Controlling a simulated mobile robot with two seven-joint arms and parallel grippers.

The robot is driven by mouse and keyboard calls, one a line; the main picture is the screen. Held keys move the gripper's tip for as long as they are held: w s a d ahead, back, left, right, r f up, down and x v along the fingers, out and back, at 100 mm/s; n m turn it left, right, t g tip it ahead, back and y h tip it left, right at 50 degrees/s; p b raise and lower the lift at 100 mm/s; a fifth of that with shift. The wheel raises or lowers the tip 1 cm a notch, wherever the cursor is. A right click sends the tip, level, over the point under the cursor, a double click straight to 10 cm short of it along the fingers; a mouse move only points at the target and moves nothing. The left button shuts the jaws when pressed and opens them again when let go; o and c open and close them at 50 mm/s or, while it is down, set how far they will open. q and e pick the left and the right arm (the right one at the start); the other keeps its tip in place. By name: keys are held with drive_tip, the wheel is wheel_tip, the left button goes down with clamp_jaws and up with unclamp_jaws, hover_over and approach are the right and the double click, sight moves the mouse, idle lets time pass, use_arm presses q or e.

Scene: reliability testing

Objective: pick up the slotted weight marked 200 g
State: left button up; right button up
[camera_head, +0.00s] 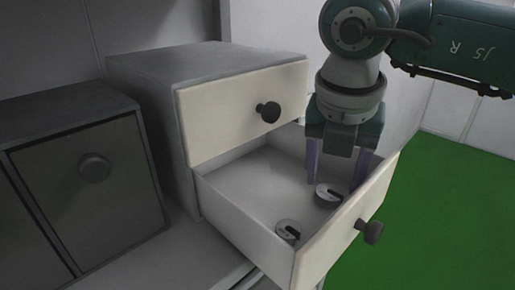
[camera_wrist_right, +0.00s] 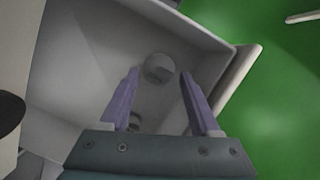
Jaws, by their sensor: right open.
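Two small round grey slotted weights lie on the floor of an open drawer. One weight (camera_head: 328,195) is near the drawer's right side, and the other weight (camera_head: 289,231) is closer to the front left. I cannot read their marks, so I cannot tell which is 200 g. My right gripper (camera_head: 335,180) points down into the drawer, open, with its purple fingers apart above the first weight. In the right wrist view that weight (camera_wrist_right: 159,69) shows between the fingertips (camera_wrist_right: 159,76). The second weight (camera_wrist_right: 134,121) is partly hidden by the left finger. My left gripper is not in view.
The open drawer (camera_head: 235,190) has pale walls and a dark knob (camera_head: 370,232) on its front. A closed drawer (camera_head: 240,110) with a knob sits above it. A dark cabinet (camera_head: 90,180) stands at the left. Green floor (camera_head: 440,215) lies to the right.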

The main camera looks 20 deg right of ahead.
sight(329, 195)
drive_tip(key=shift+x, duration=1.2)
clamp_jaws()
